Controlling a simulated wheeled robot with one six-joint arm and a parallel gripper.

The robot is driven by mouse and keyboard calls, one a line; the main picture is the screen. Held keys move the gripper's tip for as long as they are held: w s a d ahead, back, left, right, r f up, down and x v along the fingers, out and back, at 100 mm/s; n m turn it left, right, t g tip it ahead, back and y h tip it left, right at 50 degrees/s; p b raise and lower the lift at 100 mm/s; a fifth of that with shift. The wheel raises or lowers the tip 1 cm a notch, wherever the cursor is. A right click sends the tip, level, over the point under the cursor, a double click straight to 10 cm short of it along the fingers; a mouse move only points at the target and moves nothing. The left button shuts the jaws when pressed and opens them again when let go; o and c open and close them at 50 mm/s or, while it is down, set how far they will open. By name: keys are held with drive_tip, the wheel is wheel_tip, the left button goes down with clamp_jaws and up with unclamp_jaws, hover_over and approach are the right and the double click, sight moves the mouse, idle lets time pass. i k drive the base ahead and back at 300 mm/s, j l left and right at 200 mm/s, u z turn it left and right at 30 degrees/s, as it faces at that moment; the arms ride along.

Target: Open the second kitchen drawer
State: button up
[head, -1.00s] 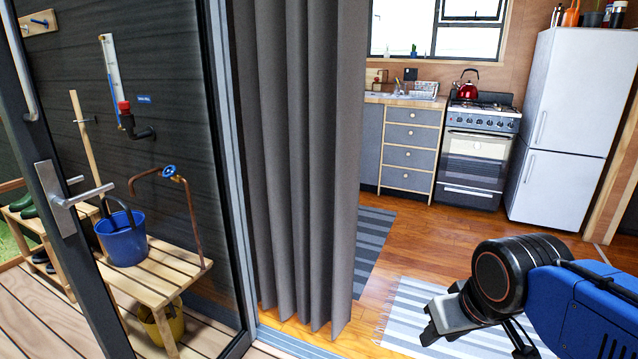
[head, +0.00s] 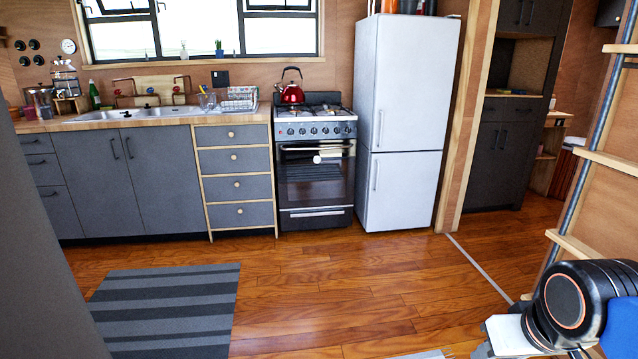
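A stack of several grey drawers with wooden frames and round knobs stands between the sink cabinet and the stove. Its second drawer from the top (head: 222,161) is shut, as are the others. More dark-handled drawers (head: 40,163) at the far left of the counter also look shut, partly hidden by a grey surface. My gripper (head: 490,351) is at the bottom right, far from the drawers and cut off by the frame edge. I cannot see its fingertips clearly.
The stove (head: 318,185) with a red kettle (head: 291,92) and the white fridge (head: 402,130) stand right of the drawers. A striped grey rug (head: 165,310) lies on open wooden floor. A ladder (head: 592,160) stands at the right.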

sight(242, 160)
drive_tip(key=i+u, duration=0.15)
drive_tip(key=i, duration=0.4)
drive_tip(key=i+l+u, duration=0.1)
drive_tip(key=i, duration=0.45)
drive_tip(key=i+l+u, duration=0.15)
drive_tip(key=i, duration=0.45)
drive_tip(key=i+l+u, duration=0.2)
drive_tip(key=i+u, duration=0.2)
drive_tip(key=i, duration=0.4)
drive_tip(key=i+l+u, duration=0.35)
drive_tip(key=i+l, duration=0.15)
drive_tip(key=i, duration=0.25)
drive_tip(key=i+l+u, duration=0.4)
drive_tip(key=i+l, duration=0.25)
